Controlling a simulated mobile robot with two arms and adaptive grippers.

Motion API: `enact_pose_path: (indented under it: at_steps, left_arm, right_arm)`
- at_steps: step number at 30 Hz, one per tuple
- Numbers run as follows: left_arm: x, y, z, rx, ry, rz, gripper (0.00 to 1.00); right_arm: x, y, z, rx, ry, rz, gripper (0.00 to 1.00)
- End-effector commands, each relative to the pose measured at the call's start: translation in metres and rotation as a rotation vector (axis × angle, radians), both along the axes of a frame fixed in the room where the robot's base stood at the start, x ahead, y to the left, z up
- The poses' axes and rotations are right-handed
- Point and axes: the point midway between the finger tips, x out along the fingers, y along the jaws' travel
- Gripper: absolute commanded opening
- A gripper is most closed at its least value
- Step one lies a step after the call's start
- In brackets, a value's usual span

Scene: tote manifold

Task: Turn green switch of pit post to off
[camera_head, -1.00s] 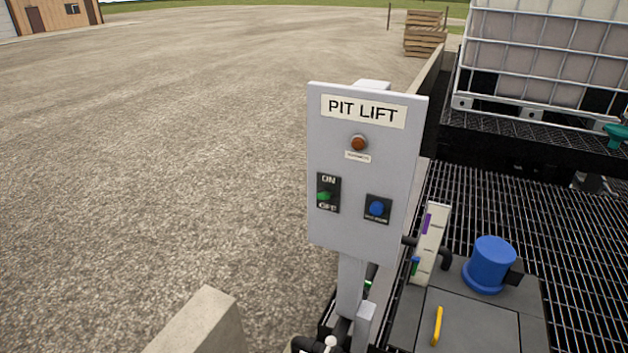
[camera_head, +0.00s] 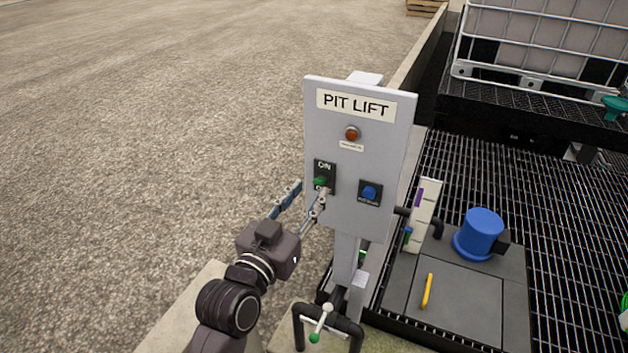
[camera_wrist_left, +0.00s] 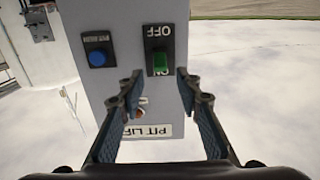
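The grey PIT LIFT post panel (camera_head: 358,215) stands upright at the centre of the head view. Its green switch (camera_head: 320,182) sits on a black plate marked ON above and OFF below; which way it is set I cannot tell for sure. My left gripper (camera_head: 309,194) is open, its fingertips close to the panel around the switch's lower left, partly hiding the OFF label. In the left wrist view the panel is upside down, and the green switch (camera_wrist_left: 161,62) shows between and slightly beyond the open fingertips (camera_wrist_left: 158,84). Contact cannot be told. My right gripper is not in view.
A blue push button (camera_head: 370,193) sits right of the switch, and a red-orange lamp (camera_head: 352,133) above. Black pipes and a green-tipped lever (camera_head: 319,324) stand below. A metal grating (camera_head: 560,220) and blue cap (camera_head: 480,232) lie right. Open gravel is left.

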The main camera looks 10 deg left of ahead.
Motion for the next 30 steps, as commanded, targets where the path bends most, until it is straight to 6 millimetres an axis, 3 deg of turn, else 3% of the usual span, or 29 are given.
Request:
enact_pose_path:
  at_steps: [9, 19, 27, 30]
  left_arm:
    - [0.031, -0.010, 0.001, -0.001, 0.000, 0.000, 0.32]
    - [0.034, -0.011, 0.000, 0.000, 0.000, 0.000, 0.32]
    - [0.033, -0.011, 0.000, 0.000, 0.001, 0.000, 0.02]
    - [0.033, -0.011, 0.000, 0.000, 0.001, 0.000, 0.00]
  right_arm:
    - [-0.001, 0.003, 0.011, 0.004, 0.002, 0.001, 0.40]
    - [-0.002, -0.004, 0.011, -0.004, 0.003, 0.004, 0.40]
    - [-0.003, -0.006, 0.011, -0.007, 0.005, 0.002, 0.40]
    - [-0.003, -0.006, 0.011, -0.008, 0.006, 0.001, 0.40]
